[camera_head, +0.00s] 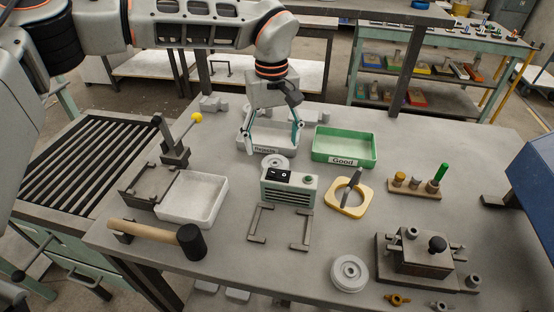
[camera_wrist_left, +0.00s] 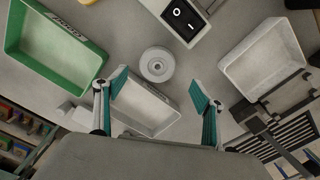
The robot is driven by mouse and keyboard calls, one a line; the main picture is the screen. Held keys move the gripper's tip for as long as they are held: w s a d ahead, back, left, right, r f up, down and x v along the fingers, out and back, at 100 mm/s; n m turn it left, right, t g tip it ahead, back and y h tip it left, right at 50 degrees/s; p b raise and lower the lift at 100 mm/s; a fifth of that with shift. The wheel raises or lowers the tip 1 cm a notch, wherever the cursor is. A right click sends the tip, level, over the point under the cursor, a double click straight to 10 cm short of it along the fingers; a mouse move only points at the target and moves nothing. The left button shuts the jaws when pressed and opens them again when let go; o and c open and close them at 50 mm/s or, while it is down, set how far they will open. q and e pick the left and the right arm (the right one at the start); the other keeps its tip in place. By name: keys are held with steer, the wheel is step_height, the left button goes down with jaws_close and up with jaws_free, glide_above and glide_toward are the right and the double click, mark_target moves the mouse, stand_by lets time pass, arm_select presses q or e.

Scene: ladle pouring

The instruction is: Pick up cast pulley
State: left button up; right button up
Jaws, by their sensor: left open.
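A grey cast pulley (camera_head: 275,162) lies flat on the table, just in front of the white tray labelled Rejects (camera_head: 286,151). The pulley (camera_wrist_left: 157,64) shows whole in the left wrist view, slightly beyond the fingertips. My left gripper (camera_head: 272,148) is open and empty, pointing down above the Rejects tray and behind the pulley. Its two teal fingers (camera_wrist_left: 158,84) are spread wide, with the pulley centred ahead of the gap and apart from them. A second pulley (camera_head: 350,273) lies at the front of the table. My right gripper is not in view.
A switch box (camera_head: 289,187) stands close in front of the pulley. A green Good tray (camera_head: 344,146) is to the right, and an empty white tray (camera_head: 192,198) to the left. A mallet (camera_head: 155,234), a yellow ring part (camera_head: 346,207) and a clamp fixture (camera_head: 420,255) occupy the front.

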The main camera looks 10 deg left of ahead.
mark_target(275, 163)
arm_select(q)
steer(key=shift+s+f, duration=0.15)
steer(key=shift+f, duration=0.45)
steer(key=f, duration=0.5)
steer(key=shift+w+d+f, duration=0.25)
steer(key=shift+f, duration=0.05)
steer(key=c, duration=1.3)
